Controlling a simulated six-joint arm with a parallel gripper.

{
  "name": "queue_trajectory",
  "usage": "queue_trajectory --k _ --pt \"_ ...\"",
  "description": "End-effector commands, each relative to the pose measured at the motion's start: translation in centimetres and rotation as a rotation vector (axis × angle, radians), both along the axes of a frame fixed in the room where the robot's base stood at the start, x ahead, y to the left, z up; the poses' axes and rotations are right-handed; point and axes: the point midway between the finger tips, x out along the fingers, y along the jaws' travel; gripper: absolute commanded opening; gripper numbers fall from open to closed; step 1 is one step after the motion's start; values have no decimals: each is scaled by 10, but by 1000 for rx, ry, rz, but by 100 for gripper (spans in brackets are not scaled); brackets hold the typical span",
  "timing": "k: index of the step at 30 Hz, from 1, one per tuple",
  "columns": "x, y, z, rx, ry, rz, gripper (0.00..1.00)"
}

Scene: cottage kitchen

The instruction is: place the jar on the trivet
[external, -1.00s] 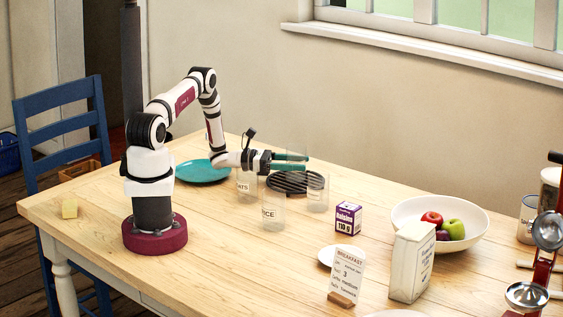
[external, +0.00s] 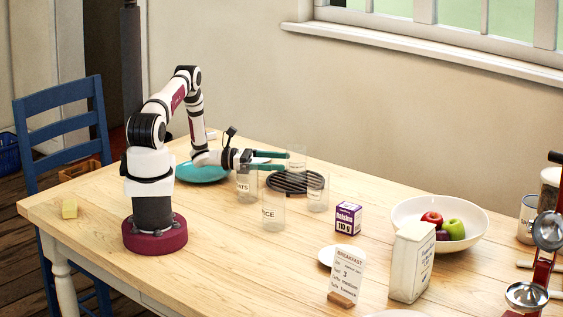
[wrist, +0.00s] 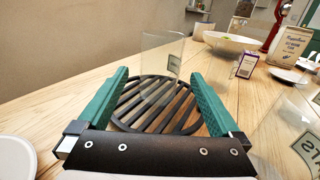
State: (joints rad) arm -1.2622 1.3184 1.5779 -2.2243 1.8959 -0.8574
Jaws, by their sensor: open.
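A clear glass jar (external: 297,153) with a small label stands upright on the far part of the dark, slatted round trivet (external: 288,188). In the wrist view the jar (wrist: 160,62) stands on the trivet's slats (wrist: 150,112), ahead of my fingertips. My gripper (external: 284,160) is open, with its green fingers just left of the jar and above the trivet. In the wrist view my gripper (wrist: 160,75) has nothing between its fingers, and the jar appears clear of them. The jar's base is partly hidden in the external view.
A purple box (external: 347,218), white bowl (external: 408,214) and carton (external: 410,262) stand farther right. A teal plate (external: 200,173) lies behind my arm.

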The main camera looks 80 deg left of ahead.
Motion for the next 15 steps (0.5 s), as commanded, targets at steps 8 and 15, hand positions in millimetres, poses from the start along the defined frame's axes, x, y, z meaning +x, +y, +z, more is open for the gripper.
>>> queue_trajectory --k 8,15 --pt "-53 15 0 0 0 2 100" --pt "-61 16 0 0 0 -1 100"
